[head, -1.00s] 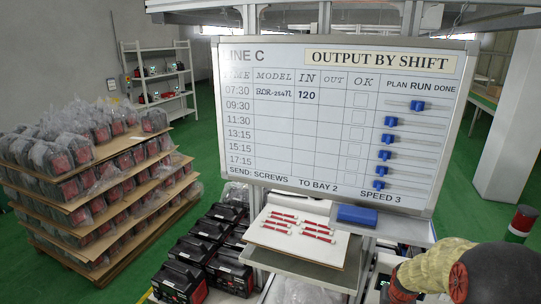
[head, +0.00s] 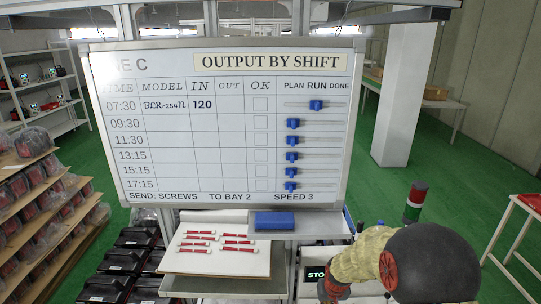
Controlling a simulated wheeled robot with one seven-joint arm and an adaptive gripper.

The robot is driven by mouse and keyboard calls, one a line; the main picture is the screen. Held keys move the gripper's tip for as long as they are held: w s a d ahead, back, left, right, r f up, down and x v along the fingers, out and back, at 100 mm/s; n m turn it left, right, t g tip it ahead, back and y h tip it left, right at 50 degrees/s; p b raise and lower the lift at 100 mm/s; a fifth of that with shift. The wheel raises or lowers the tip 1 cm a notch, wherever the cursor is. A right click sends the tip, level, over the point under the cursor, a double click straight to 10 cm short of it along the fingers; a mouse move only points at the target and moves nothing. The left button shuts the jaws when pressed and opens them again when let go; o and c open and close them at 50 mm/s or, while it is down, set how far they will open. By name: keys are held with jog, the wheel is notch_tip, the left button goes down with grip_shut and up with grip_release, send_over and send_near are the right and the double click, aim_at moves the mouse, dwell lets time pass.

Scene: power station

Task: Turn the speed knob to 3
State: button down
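No speed knob can be made out in the head view. The whiteboard (head: 225,125) carries a bottom line of text that ends in "SPEED 3" (head: 293,197). Part of my arm (head: 365,256) shows at the lower right, in front of the bench below the board. My gripper is not in view. A small dark panel (head: 316,274) with green light and the letters "STO" shows just left of my arm, its right part hidden by the arm.
A white board with red-and-white markers (head: 190,262) and a shelf with a blue eraser (head: 275,221) sit below the whiteboard. Stacked goods (head: 45,215) stand at left. A signal light (head: 415,203) and a white table (head: 527,204) are at right.

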jog(key=b+x, duration=0.1)
jog(key=x, duration=0.1)
jog(key=s+b+x, duration=0.1)
jog(key=b+x, duration=0.1)
jog(key=x, duration=0.1)
jog(key=shift+s+f, duration=0.1)
jog(key=shift+f, duration=0.3)
jog(key=shift+s+f, duration=0.1)
jog(key=shift+s+a+f, duration=0.15)
jog(key=shift+a, duration=0.05)
dwell(0.5)
jog(key=shift+a+b, duration=0.35)
jog(key=shift+a+f+b, duration=0.1)
jog(key=shift+a+b, duration=0.2)
jog(key=shift+a, duration=0.45)
jog(key=shift+a+r, duration=0.15)
jog(key=shift+r, duration=0.1)
